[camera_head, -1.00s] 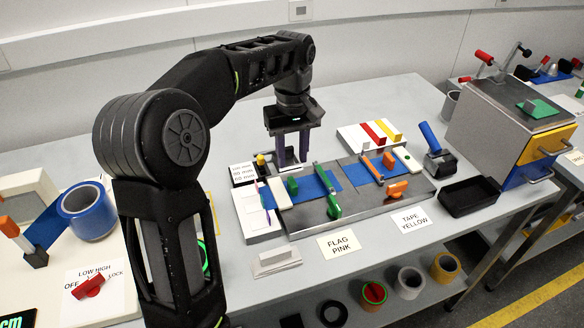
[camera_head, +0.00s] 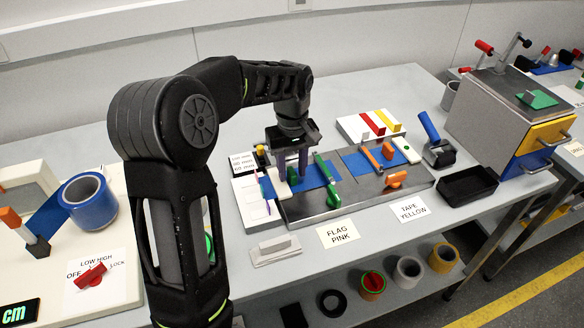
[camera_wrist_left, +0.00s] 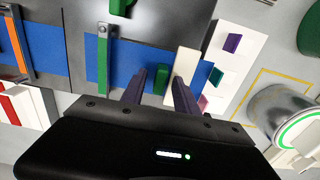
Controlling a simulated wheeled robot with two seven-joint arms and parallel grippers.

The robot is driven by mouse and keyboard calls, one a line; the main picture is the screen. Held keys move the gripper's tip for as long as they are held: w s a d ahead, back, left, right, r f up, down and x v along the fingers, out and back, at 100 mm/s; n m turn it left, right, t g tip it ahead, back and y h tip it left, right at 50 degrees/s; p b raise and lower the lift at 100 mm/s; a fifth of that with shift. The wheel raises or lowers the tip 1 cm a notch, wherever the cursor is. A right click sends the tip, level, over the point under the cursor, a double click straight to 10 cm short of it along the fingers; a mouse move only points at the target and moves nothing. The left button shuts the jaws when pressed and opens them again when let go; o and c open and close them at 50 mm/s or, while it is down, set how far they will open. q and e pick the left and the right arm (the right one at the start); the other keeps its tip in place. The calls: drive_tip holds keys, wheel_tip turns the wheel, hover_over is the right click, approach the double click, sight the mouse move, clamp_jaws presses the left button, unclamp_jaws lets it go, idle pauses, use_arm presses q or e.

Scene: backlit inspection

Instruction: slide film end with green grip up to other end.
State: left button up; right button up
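Two blue film ends lie on a steel plate (camera_head: 310,212), with bare metal between them. The left film end (camera_head: 315,175) carries an upright green grip (camera_wrist_left: 162,84), beside a cream bar (camera_wrist_left: 188,62). A green lever (camera_head: 327,171) crosses this film; the other film end (camera_head: 357,165) has an orange lever (camera_head: 373,158) across it. My left gripper (camera_wrist_left: 160,83) is open, its purple fingers pointing down on either side of the green grip. The right finger overlaps the cream bar in the wrist view; contact cannot be told. My right gripper is not in view.
A white block with red and yellow strips (camera_head: 370,126) stands behind the plate. A black tray (camera_head: 468,187) and a blue-handled tool (camera_head: 434,145) are at right. A white holder (camera_head: 275,250) and label cards (camera_head: 338,233) lie in front.

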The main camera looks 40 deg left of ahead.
use_arm(q)
drive_tip(key=shift+c, duration=0.4)
clamp_jaws()
